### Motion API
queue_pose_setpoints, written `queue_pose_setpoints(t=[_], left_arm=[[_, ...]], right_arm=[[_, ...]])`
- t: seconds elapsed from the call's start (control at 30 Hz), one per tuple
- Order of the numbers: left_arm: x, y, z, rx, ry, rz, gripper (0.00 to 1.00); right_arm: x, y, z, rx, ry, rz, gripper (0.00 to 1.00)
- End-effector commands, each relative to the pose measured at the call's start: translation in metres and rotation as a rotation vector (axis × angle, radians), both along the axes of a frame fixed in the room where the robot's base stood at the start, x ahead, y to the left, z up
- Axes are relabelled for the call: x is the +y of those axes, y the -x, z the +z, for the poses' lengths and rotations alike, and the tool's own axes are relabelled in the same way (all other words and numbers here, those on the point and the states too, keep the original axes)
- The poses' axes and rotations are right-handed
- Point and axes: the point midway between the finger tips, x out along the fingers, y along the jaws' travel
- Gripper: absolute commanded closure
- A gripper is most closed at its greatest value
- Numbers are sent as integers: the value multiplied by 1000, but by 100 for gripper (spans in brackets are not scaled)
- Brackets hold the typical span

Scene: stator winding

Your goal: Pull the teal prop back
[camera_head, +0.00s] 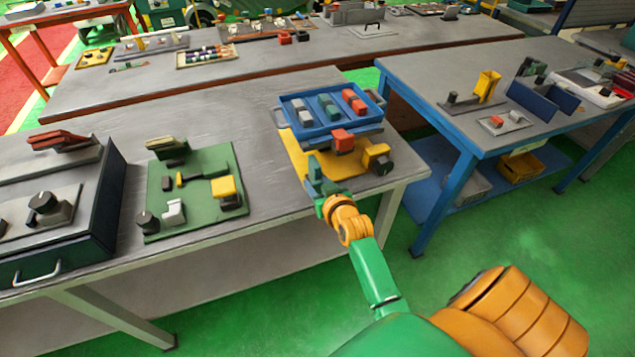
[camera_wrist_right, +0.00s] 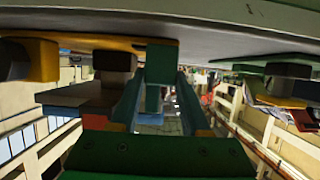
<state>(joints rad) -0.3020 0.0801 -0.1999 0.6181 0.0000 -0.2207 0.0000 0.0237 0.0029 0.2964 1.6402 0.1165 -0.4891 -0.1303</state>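The teal prop (camera_wrist_right: 160,70) shows in the right wrist view, which looks upside down. It stands at the edge of a yellow board (camera_wrist_right: 105,43), between the two fingers of my right gripper (camera_wrist_right: 160,98). The fingers look apart, with a narrow gap beside the prop; contact is not clear. In the head view my right gripper (camera_head: 317,180) is at the front left edge of the yellow board (camera_head: 296,157). There the prop is hard to tell from the teal fingers. A blue tray (camera_head: 300,125) sits above the board. My left gripper is out of view.
The tray holds grey, teal and red blocks, and a red block (camera_head: 343,140) is at its front. A yellow-and-black part (camera_head: 377,158) stands to the right. A green board (camera_head: 197,205) with several parts lies left, with bare grey table between.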

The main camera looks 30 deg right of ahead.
Motion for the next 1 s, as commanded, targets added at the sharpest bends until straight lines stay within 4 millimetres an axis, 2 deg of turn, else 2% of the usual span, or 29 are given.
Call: queue_pose_setpoints(t=[0.03,0.1,0.13,0.47,0.8,1.0], left_arm=[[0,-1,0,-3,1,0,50],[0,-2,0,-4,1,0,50],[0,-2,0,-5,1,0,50],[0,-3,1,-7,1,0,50],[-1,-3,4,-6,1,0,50],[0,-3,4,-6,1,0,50]], right_arm=[[0,1,-2,6,-1,0,49],[0,1,-2,6,-1,0,30],[0,1,-2,5,-1,0,24],[1,3,1,1,0,0,24],[13,53,20,5,-1,0,24],[15,64,25,4,-2,0,24]])
